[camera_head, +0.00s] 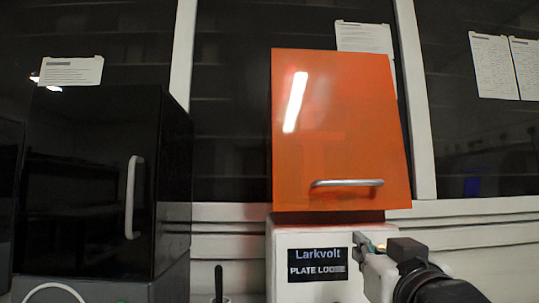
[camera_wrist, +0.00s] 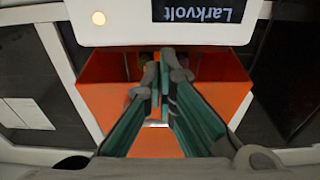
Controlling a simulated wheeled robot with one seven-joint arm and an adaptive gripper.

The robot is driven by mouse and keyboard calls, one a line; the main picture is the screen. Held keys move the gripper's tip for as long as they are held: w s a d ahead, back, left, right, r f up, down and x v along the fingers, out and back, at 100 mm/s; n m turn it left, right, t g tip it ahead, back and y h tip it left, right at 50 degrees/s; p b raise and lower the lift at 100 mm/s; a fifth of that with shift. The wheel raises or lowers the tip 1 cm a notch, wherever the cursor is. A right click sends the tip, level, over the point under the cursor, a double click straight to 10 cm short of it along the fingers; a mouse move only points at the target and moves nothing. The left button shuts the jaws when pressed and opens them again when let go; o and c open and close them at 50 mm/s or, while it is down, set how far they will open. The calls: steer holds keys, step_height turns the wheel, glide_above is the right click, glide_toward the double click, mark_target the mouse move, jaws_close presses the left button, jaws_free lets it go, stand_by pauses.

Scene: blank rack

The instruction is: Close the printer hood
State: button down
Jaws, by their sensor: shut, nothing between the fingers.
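The printer hood (camera_head: 340,125) is a glossy orange cover with a silver bar handle (camera_head: 347,183) near its lower edge. It stands above a white body (camera_head: 300,240) labelled "Larkvolt", with a dark gap under its lower edge, so it looks raised. In the wrist view, upside down, the orange hood (camera_wrist: 105,95) shows behind my fingers, with a dark opening beside the white body (camera_wrist: 120,22). My gripper (camera_head: 364,245) is at the body's upper right front, below the handle. In the wrist view my gripper (camera_wrist: 164,65) is shut and empty; the fingers hide the middle of the hood.
A black cabinet (camera_head: 85,180) with a vertical handle stands at the left. A dark upright object (camera_head: 219,283) is between it and the white body. Dark windows with pale frames and paper sheets (camera_head: 495,65) are behind. The space right of the hood looks clear.

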step_height(320, 180, up, 44)
steer(key=d+t+p, duration=0.1)
steer(key=d+p, duration=0.1)
steer(key=p, duration=4)
steer(key=w+f+p, duration=0.1)
steer(key=w+p, duration=0.1)
steer(key=w, duration=0.6)
steer(key=shift+w+f+p, duration=0.3)
steer(key=shift+f, duration=0.1)
